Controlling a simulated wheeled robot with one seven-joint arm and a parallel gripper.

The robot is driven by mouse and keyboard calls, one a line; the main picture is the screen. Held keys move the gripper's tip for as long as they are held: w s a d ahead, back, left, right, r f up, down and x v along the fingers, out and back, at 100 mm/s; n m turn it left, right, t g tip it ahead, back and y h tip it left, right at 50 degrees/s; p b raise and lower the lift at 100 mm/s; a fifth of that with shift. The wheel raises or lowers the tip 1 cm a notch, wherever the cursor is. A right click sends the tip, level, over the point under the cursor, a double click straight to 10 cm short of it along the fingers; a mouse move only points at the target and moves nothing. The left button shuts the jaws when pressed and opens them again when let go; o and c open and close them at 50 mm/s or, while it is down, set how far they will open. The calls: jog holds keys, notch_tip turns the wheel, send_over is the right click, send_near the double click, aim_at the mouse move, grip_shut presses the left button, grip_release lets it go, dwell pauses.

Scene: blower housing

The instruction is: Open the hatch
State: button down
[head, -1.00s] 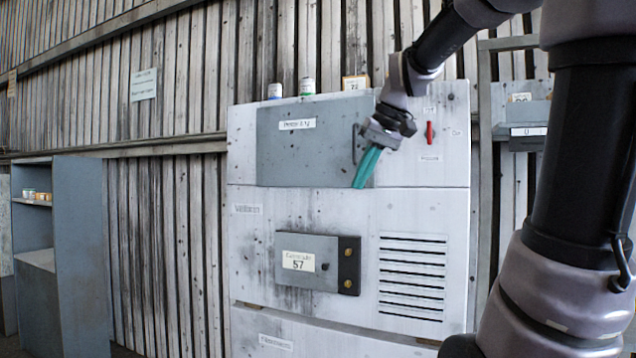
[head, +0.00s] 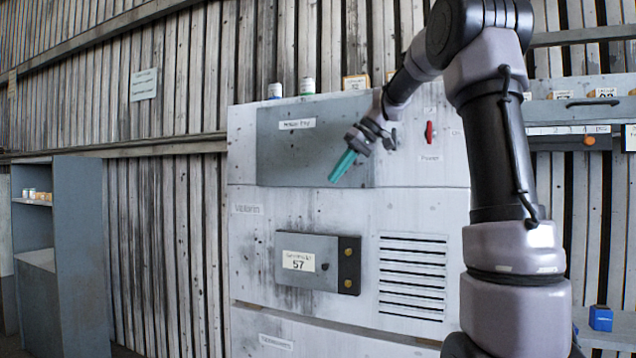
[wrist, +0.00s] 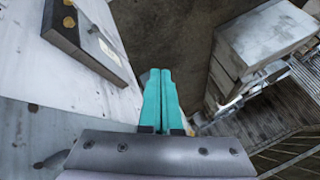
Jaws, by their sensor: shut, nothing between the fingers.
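The grey hatch panel (head: 300,155) is in the upper part of the white housing (head: 240,270) in the head view. It looks closed and flush. Its dark handle, near the right edge, is hidden behind my gripper now. My gripper (head: 334,178) has teal fingers and is in front of the panel's right half, pointing down and left. The fingers are together and empty, as the wrist view also shows (wrist: 158,75). I cannot tell whether they touch the panel. A red lever (head: 429,132) is on the housing to the right of the hatch.
A smaller grey box marked 57 (head: 308,262) juts out below the hatch and shows in the wrist view (wrist: 85,35). Vent slots (head: 412,280) are beside it. Small containers (head: 307,86) stand on top. A grey shelf unit (head: 80,250) is at left, a blue block (head: 600,318) at right.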

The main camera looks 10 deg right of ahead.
jog(key=shift+s+a+f, duration=0.1)
jog(key=shift+a+f, duration=0.25)
jog(key=shift+a, duration=0.55)
jog(key=shift+s+a+f, duration=0.15)
jog(key=shift+a+f, duration=0.25)
jog(key=shift+a, duration=0.45)
jog(key=shift+s+a+f, duration=0.1)
jog(key=shift+a+f, duration=0.25)
jog(key=shift+a, duration=0.55)
